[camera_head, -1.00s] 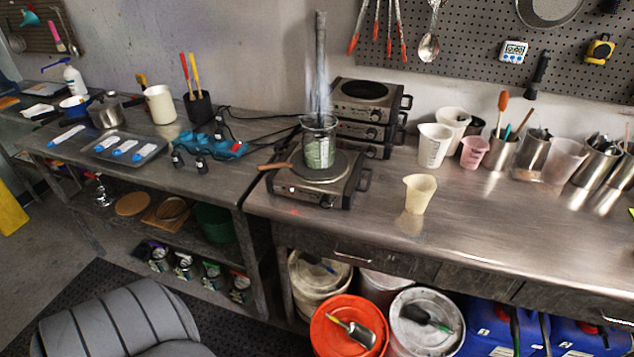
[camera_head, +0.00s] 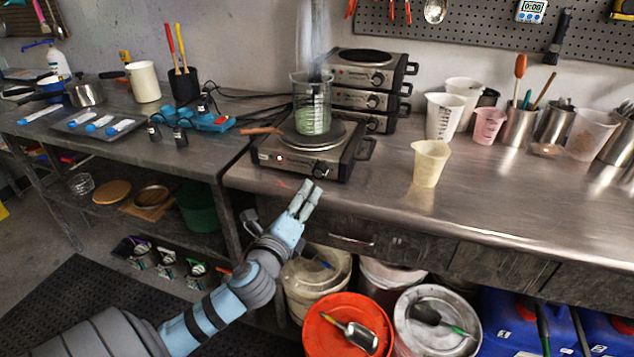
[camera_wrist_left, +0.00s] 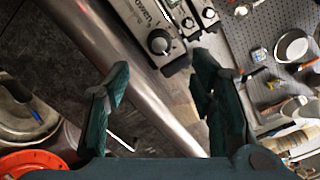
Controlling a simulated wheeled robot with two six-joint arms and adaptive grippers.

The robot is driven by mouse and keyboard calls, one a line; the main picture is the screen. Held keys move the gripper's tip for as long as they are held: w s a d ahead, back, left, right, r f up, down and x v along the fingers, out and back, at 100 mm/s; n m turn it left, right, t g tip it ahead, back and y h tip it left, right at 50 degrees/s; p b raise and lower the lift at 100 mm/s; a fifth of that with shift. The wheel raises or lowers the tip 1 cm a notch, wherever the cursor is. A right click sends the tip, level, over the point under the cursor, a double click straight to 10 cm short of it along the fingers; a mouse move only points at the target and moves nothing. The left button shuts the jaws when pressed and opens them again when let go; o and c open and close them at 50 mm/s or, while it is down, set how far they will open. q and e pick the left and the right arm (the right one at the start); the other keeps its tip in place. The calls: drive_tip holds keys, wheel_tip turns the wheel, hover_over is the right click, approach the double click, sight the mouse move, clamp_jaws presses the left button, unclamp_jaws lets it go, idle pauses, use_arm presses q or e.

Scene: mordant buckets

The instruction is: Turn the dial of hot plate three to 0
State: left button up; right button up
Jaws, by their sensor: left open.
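A single hot plate (camera_head: 304,158) stands at the bench's front edge, with a black dial (camera_head: 320,169) and a small red light on its front. A steaming glass beaker (camera_head: 312,107) with green contents sits on it. Several more hot plates (camera_head: 366,76) are stacked behind it, with their own dials. I cannot read which plate is number three, nor any dial setting. My left gripper (camera_head: 308,187) is open and empty, just in front of and below the front dial. In the left wrist view that dial (camera_wrist_left: 160,42) shows beyond the open fingers (camera_wrist_left: 162,64). My right gripper is not in view.
A wooden-handled tool (camera_head: 262,131) sticks out left of the front plate. A cream beaker (camera_head: 430,163) stands to its right, with cups and tool holders behind. The front right bench top is clear.

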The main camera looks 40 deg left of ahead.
sight(318, 174)
use_arm(q)
drive_tip(key=b+x, duration=0.1)
drive_tip(key=x, duration=0.9)
drive_tip(key=shift+w+a, duration=0.15)
drive_tip(key=shift+w, duration=0.2)
drive_tip(key=shift+c, duration=0.6)
drive_tip(key=c, duration=1)
drive_tip(key=shift+c, duration=0.2)
